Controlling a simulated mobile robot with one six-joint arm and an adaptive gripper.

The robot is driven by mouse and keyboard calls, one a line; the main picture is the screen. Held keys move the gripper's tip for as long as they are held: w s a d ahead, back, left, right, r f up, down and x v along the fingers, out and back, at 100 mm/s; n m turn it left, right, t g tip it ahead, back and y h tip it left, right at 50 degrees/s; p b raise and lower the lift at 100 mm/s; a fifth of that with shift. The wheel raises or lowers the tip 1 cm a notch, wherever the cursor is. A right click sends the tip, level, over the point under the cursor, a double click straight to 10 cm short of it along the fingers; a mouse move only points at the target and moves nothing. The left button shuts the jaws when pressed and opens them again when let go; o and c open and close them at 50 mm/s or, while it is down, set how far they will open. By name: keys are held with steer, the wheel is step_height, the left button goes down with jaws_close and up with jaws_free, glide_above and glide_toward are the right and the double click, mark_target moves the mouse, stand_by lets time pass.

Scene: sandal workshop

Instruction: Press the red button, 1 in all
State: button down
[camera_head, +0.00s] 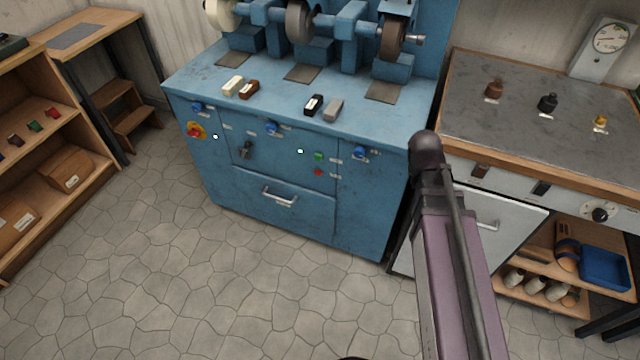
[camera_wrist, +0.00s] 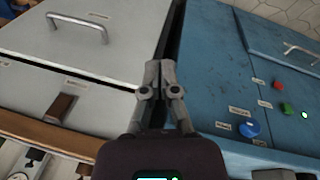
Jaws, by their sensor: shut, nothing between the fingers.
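The small red button (camera_head: 318,172) is on the front of the blue machine cabinet (camera_head: 290,220), just below a green button (camera_head: 319,156). In the wrist view the red button (camera_wrist: 278,85) shows at the right, with the green button (camera_wrist: 287,107) close by. My gripper (camera_wrist: 160,68) is shut and empty. In the wrist view it lies over the gap between the blue cabinet and a pale cabinet, to the left of the red button and apart from it. In the head view my arm hides the fingers.
A red and yellow knob (camera_head: 196,130) and a lever switch (camera_head: 246,150) are on the same blue front. Blue knobs (camera_head: 271,127) line its upper edge. A drawer handle (camera_head: 279,196) sticks out below. The stone floor (camera_head: 200,290) in front is clear.

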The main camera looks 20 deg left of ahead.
mark_target(318, 172)
steer(key=w+a+f+n+t+h+b, duration=0.1)
steer(key=w+a+f+n+t+b, duration=0.15)
steer(key=a+f+b, duration=0.55)
steer(key=w+a+f+n+t+b, duration=0.1)
steer(key=w+a+f+b, duration=0.2)
steer(key=a+f+b, duration=0.5)
steer(key=a+f+n+t+b, duration=0.1)
steer(key=a+b, duration=0.4)
steer(key=a, duration=0.5)
steer(key=a+f+n+t+b, duration=0.2)
steer(key=a+f+b, duration=0.3)
steer(key=a, duration=0.5)
steer(key=shift+s+f+t+y, duration=0.15)
steer(key=shift+s+t+y, duration=0.1)
steer(key=shift+t+y, duration=0.1)
steer(key=shift+w+n, duration=0.15)
steer(key=shift+n, duration=0.1)
steer(key=w, duration=0.8)
steer(key=shift+w+d, duration=0.25)
steer(key=shift+d, duration=0.2)
steer(key=shift+w, duration=0.2)
steer(key=shift+w, duration=0.25)
